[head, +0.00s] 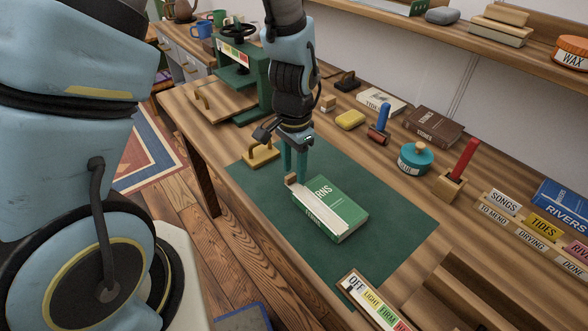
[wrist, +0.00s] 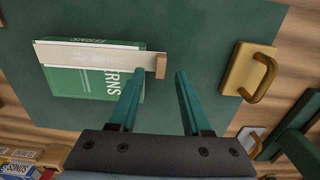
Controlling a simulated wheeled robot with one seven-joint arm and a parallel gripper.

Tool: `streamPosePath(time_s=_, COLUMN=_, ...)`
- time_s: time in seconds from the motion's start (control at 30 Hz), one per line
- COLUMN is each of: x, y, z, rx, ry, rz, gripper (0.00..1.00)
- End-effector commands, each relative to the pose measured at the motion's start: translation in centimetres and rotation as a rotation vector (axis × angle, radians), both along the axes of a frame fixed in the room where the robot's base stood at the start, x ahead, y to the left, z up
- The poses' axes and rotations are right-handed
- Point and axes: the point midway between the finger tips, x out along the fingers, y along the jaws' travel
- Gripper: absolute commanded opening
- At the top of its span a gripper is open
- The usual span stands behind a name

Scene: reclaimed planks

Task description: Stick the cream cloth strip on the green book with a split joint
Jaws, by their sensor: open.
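The green book (head: 341,208), titled FERNS, lies flat on the dark green mat (head: 390,240); it also shows in the wrist view (wrist: 75,82). The cream cloth strip (head: 317,210) lies along the book's spine-side edge, covering part of the title. In the wrist view the strip (wrist: 85,55) has a small wooden tab (wrist: 161,66) at its end, past the book's edge. My gripper (head: 295,168) is open and empty above that end. In the wrist view its fingertips (wrist: 158,76) stand either side of the tab. The split joint itself cannot be made out.
A brass-coloured handled block (head: 262,152) sits at the mat's edge. A green press (head: 240,75) stands behind it. A yellow sponge (head: 350,120), a roller (head: 380,125) and a teal pot (head: 415,158) line the back. A labelled strip (head: 372,303) lies at the front. The mat right of the book is clear.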

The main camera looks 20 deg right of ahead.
Motion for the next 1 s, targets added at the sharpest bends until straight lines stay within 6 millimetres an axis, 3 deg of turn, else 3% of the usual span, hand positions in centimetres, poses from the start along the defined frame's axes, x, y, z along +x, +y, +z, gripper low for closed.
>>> streamPosePath(time_s=0.5, x=0.1, y=-0.1, z=8.6, rx=-0.004, ry=-0.003, rz=0.000, gripper=0.48)
streamPosePath(time_s=0.83, x=0.3, y=0.3, z=9.9, rx=-0.003, ry=-0.002, rz=0.014, gripper=0.48)
streamPosePath(time_s=0.93, x=1.5, y=2.0, z=10.2, rx=-0.009, ry=-0.008, rz=0.088, gripper=0.48)
streamPosePath(time_s=1.0, x=3.0, y=4.2, z=10.6, rx=-0.017, ry=-0.014, rz=0.187, gripper=0.48)
